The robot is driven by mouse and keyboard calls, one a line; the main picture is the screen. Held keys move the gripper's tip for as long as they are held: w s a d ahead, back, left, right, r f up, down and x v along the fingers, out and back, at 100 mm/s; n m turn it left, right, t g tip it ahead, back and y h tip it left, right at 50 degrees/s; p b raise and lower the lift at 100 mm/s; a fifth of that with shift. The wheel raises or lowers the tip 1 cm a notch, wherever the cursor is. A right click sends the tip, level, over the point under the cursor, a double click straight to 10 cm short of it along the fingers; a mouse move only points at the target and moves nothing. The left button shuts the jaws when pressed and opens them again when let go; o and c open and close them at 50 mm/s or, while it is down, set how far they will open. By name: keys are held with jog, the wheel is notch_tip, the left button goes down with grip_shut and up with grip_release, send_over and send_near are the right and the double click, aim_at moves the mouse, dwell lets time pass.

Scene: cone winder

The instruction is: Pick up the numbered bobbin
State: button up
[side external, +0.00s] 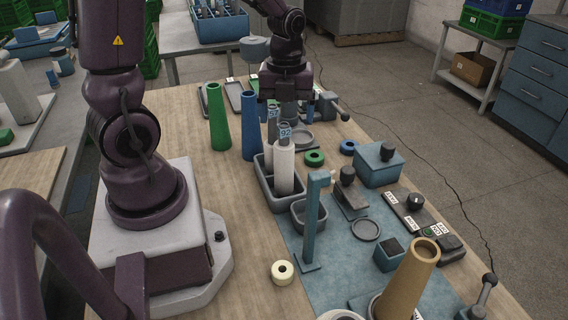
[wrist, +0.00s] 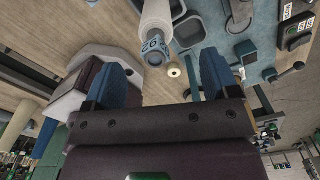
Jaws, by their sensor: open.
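A white bobbin (side external: 284,168) with a grey-blue top and a tag that reads 92 stands upright in a dark grey rack (side external: 263,186). A second numbered bobbin top (side external: 272,118) shows behind it, mostly hidden. My gripper (side external: 287,107) is above and behind the front bobbin, pointing down. In the wrist view my gripper (wrist: 160,70) has its two blue-padded fingers wide apart with nothing between them. A white bobbin (wrist: 156,28) with a numbered blue collar lies just beyond the fingertips there, apart from them.
A green cone (side external: 219,118) and a blue cone (side external: 250,126) stand left of the rack. A blue post (side external: 315,222) rises right of it, and a tan cone (side external: 410,278) stands at front right. A cream ring (side external: 282,272) lies on the wood, with bare wood around it.

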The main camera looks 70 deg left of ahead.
aim_at(284, 138)
jog(key=f, duration=0.6)
jog(key=shift+s+a+f, duration=0.1)
jog(key=shift+s+f, duration=0.1)
jog(key=shift+s, duration=0.05)
jog(key=shift+c, duration=0.4)
jog(key=c, duration=0.9)
